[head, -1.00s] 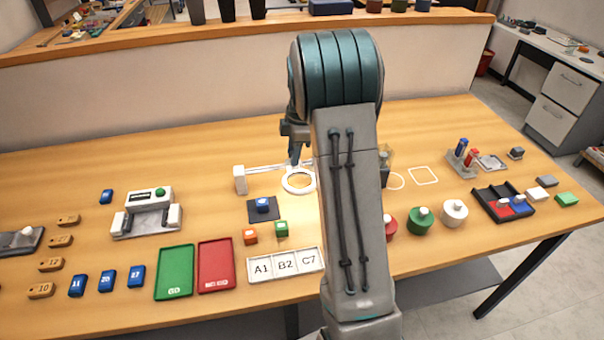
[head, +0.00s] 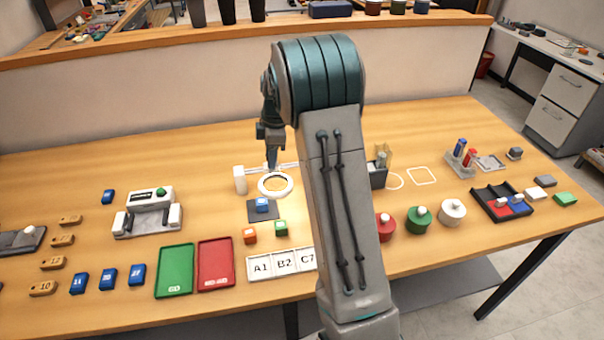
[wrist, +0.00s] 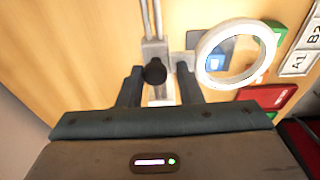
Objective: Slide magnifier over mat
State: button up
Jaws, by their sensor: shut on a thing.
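The magnifier (head: 262,187) is a white ring on a carriage that rides on rails from a white post. In the head view its ring overlaps the back part of the dark mat (head: 252,217), which carries a blue block (head: 262,205). My gripper (head: 272,163) is at the carriage behind the ring. In the wrist view my gripper (wrist: 158,78) has its fingers either side of the carriage's black knob (wrist: 154,71). The magnifier ring (wrist: 203,66) is to the right, with the blue block (wrist: 215,55) seen through it. The exact finger contact is hard to see.
An orange block (head: 249,236) and a green block (head: 281,228) sit in front of the mat. Green (head: 174,270) and red (head: 215,265) trays and a labelled white tray (head: 285,263) are nearer the front. My arm covers part of the table's middle.

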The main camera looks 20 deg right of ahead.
jog(key=shift+w+a+f, duration=0.1)
jog(key=shift+a+f, duration=0.2)
jog(key=shift+a, duration=0.35)
jog(key=shift+w+a+f, duration=0.1)
jog(key=shift+a+f, duration=0.15)
jog(key=shift+a, duration=0.45)
jog(key=shift+a+f, duration=0.3)
jog(key=shift+a, duration=0.35)
jog(key=o, duration=0.6)
jog(key=shift+d, duration=0.1)
jog(key=shift+w+f, duration=0.2)
jog(key=shift+w, duration=0.1)
jog(key=shift+r, duration=0.4)
jog(key=p, duration=0.1)
notch_tip(320, 180, up, 7)
jog(key=p, duration=0.4)
send_over(257, 170)
jog(key=shift+s+d+f, duration=0.1)
jog(key=shift+d, duration=0.05)
